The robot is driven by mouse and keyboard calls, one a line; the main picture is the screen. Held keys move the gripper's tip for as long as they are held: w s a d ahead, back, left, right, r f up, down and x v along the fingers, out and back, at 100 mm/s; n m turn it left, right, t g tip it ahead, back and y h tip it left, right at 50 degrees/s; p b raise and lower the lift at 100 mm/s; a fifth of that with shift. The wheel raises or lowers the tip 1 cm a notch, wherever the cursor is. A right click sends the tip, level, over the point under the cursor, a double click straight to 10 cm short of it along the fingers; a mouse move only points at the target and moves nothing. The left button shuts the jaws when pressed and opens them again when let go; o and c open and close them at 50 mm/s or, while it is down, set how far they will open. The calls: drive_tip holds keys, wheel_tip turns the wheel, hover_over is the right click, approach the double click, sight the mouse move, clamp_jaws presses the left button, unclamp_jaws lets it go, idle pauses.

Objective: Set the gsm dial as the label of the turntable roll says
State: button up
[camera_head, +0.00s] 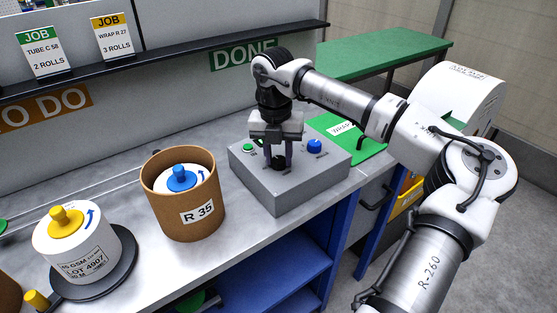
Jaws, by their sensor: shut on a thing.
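The turntable roll (72,248) is white with a yellow knob on top and sits on a round black turntable (122,262) at lower left. Its label reads "GSM" and "LOT 4907"; the number before GSM is too small to read surely. A grey control box (290,190) stands on the bench at centre. My gripper (279,158) points down over the box, shut on a small black dial (278,164). The fingers hide part of the dial, and its scale and setting cannot be read.
The box also carries a green button (248,148) and a blue knob (314,146). A brown tub (180,215) marked "R 35" holds a blue-knobbed roll. Job cards (44,53) stand on the black shelf (170,58) behind. A green mat (372,150) lies right of the box.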

sight(275, 159)
drive_tip(key=shift+n+b, duration=0.4)
drive_tip(key=shift+n, duration=0.6)
drive_tip(key=o, duration=1)
drive_tip(key=shift+c, duration=0.2)
drive_tip(key=shift+r, duration=0.15)
wheel_tip(275, 159, up, 14)
drive_tip(key=b, duration=0.1)
drive_tip(key=shift+a+f+b, duration=0.2)
drive_tip(key=shift+a+b, duration=0.15)
drive_tip(key=shift+b, duration=0.05)
